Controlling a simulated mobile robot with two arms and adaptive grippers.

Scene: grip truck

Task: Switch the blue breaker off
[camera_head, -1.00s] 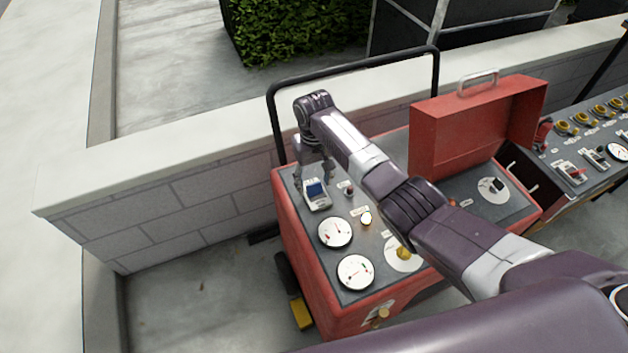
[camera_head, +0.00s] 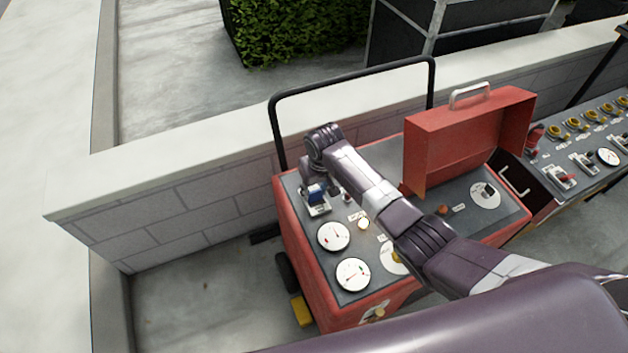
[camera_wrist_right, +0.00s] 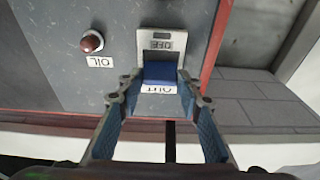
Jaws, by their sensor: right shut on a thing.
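The blue breaker (camera_head: 316,192) is a blue lever on a small pale plate at the far left corner of the red machine's grey panel (camera_head: 290,187). In the right wrist view the blue breaker (camera_wrist_right: 160,73) sits between the fingertips of my right gripper (camera_wrist_right: 159,82). My right gripper (camera_head: 311,182) is shut on the lever. In the wrist view, an upside-down OFF label shows above the lever and another white label shows below it. My left gripper is not in view.
A red knob (camera_wrist_right: 92,41) marked OIL is beside the breaker. Two round dials (camera_head: 334,237) lie on the panel. A black rail (camera_head: 350,82) rises behind the panel, near a low wall (camera_head: 150,180). An open red lid (camera_head: 455,145) stands to the right.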

